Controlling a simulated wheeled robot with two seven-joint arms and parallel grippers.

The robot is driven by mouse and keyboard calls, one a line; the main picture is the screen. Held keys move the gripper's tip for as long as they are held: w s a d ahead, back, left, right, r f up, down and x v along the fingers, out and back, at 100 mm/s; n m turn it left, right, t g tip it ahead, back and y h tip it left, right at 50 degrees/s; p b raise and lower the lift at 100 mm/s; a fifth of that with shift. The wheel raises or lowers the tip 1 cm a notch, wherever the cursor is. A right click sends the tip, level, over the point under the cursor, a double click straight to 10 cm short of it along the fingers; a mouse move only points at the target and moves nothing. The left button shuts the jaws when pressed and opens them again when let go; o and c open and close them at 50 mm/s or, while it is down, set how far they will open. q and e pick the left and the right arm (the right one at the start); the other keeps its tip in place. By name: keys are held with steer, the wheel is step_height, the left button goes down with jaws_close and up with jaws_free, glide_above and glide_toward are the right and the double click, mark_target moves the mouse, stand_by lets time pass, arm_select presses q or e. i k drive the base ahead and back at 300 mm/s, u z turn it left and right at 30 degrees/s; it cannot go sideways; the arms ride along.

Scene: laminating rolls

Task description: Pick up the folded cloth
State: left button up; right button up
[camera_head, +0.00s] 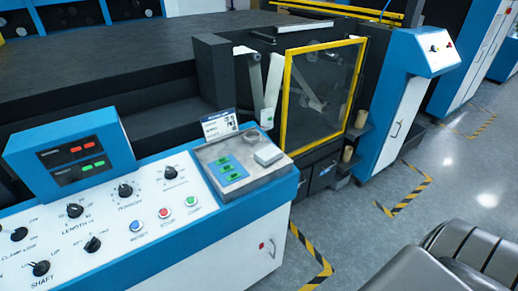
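A small light-grey, flat rectangular piece (268,155) lies at the right side of a grey tray (257,180) on the console's right end. It looks like the folded cloth, but it is too small to be sure. Beside it on the left lies a blue piece (237,176) with several green items on it. Neither of my grippers is in the head view, and nothing touches the grey piece.
A printed card (219,124) stands at the tray's back edge. Left of the tray, the console (150,250) carries knobs, buttons and a blue display box (70,155). A yellow-framed guard (288,105) stands behind. Grey floor (360,215) with striped markings lies right.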

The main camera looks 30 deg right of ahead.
mark_target(267, 155)
steer(key=z, duration=0.8)
steer(key=k, duration=0.45)
steer(key=u, duration=1.4)
steer(key=i, duration=0.8)
steer(key=z, duration=0.6)
steer(key=i, duration=0.5)
steer(key=z, duration=0.5)
